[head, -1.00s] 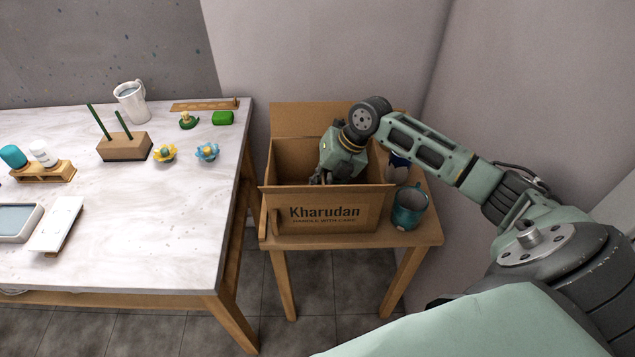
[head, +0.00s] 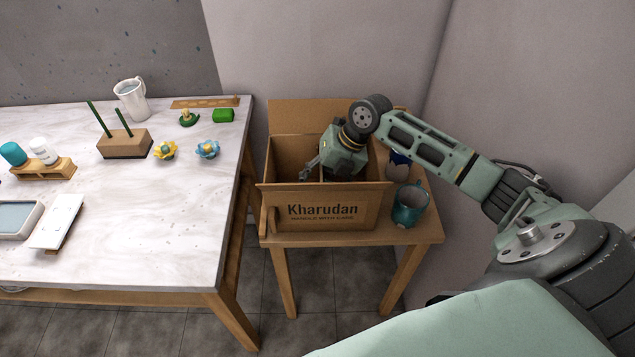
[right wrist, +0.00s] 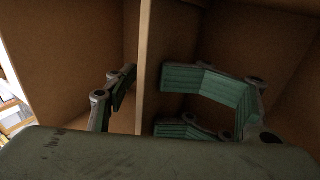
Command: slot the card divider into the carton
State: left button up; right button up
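The open carton (head: 322,213), marked Kharudan, stands on a small wooden table with its flaps spread. The card divider (right wrist: 147,60) is a brown upright panel inside the carton in the right wrist view, splitting the space in two. In the head view it is mostly hidden by my right arm. My right gripper (head: 318,171) is down in the carton's mouth. Its fingers are spread, one on the left of the divider and the others on the right, with gaps between. How deep the divider's lower edge sits is hidden. My left gripper is out of view.
The marble-topped table (head: 130,220) at left holds a white mug (head: 131,99), a wooden block with green sticks (head: 125,145), flowers and bottles. Walls stand behind and right.

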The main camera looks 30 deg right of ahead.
jog(key=shift+r, duration=0.1)
jog(key=shift+r, duration=0.4)
notch_tip(320, 180, up, 9)
